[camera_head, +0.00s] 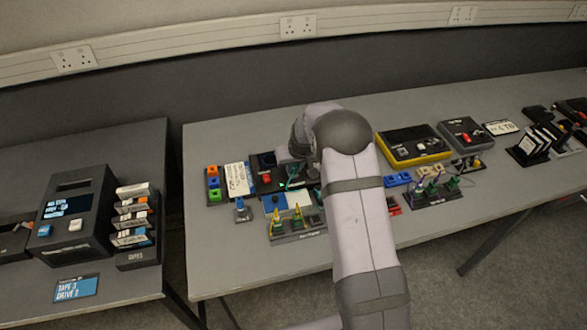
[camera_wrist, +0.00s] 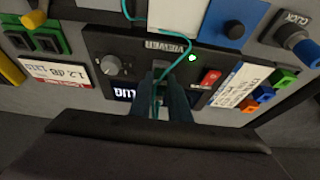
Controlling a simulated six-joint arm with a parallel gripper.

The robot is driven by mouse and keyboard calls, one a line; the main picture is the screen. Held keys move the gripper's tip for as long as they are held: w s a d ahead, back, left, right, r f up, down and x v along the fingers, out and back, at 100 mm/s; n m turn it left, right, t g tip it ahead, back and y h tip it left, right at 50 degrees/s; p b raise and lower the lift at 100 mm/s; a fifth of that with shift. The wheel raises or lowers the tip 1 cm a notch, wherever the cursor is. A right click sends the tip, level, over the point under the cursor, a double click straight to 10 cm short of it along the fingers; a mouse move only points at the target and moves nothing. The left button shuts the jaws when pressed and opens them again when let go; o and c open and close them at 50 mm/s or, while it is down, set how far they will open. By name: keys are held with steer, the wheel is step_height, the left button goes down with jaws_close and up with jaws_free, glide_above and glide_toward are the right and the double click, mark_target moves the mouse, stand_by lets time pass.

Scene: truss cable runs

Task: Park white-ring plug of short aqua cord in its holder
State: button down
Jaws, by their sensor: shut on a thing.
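My gripper (camera_wrist: 163,98) is shut at the end of a thin aqua cord (camera_wrist: 156,58), in front of the black panel of a small device (camera_wrist: 130,48). The held plug is mostly hidden between the fingers, and I cannot make out its white ring. The cord runs up from the jaws and loops out of the wrist view at the top. In the head view, aqua cord (camera_head: 293,183) shows just below the wrist; my arm hides the jaws. A dark rack (camera_head: 298,237) with yellow-green plugs stands in front. I cannot tell which holder belongs to the aqua cord.
The device carries a grey knob (camera_wrist: 112,65), a red switch (camera_wrist: 209,78) and a lit green light. Right of it are a white label card (camera_wrist: 241,86) and coloured blocks (camera_wrist: 265,94). Another plug rack (camera_head: 432,192) stands to the right. Bare table (camera_head: 225,262) lies in front.

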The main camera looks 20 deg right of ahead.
steer(key=shift+r, duration=0.25)
steer(key=shift+r+p, duration=1.35)
steer(key=shift+r, duration=0.7)
steer(key=shift+f, duration=0.1)
